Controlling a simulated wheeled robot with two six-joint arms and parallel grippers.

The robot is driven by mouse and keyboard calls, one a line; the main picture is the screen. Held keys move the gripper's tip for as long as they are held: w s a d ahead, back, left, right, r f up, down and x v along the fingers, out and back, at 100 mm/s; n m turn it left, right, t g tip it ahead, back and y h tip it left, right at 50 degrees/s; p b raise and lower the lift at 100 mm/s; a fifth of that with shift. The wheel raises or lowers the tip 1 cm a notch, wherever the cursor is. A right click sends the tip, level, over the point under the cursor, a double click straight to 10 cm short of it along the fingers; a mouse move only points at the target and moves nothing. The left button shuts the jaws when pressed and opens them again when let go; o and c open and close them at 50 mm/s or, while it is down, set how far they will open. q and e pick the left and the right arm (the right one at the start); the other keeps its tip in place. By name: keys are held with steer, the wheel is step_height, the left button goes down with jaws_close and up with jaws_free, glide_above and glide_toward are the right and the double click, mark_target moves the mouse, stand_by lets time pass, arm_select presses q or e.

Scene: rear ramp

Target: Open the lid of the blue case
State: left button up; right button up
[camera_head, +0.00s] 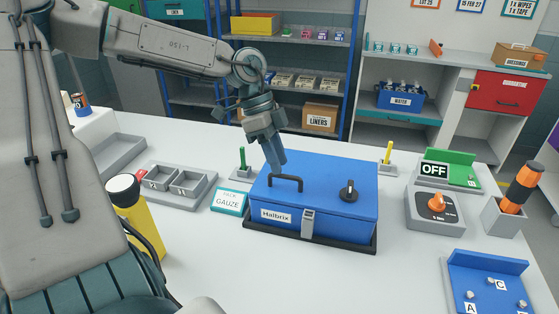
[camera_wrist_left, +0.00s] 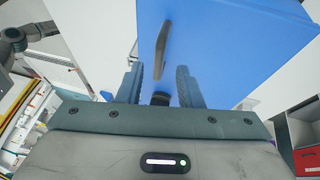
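The blue case (camera_head: 330,185) stands on a black base on the white table, its lid down. A dark bar handle (camera_head: 285,180) is on the lid's left part, a black knob (camera_head: 348,190) on its right part, and a grey latch (camera_head: 308,224) on its front. My left gripper (camera_head: 275,160) points down just above the lid near the handle. In the left wrist view its two fingers (camera_wrist_left: 160,86) are apart, with the handle (camera_wrist_left: 162,50) seen ahead between them and nothing gripped. The blue lid (camera_wrist_left: 225,40) fills much of that view. My right gripper does not show.
A gauze sign (camera_head: 229,201) and grey trays (camera_head: 178,183) stand left of the case. To its right are a control box with an orange dial (camera_head: 437,206), an OFF sign (camera_head: 434,170) and a blue lettered stand (camera_head: 488,280). Bare table lies in front.

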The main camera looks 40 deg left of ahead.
arm_select(q)
steer(key=shift+x, duration=0.9)
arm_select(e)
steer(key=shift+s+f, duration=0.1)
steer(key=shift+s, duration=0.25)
arm_select(q)
jaws_close()
steer(key=shift+r, duration=0.2)
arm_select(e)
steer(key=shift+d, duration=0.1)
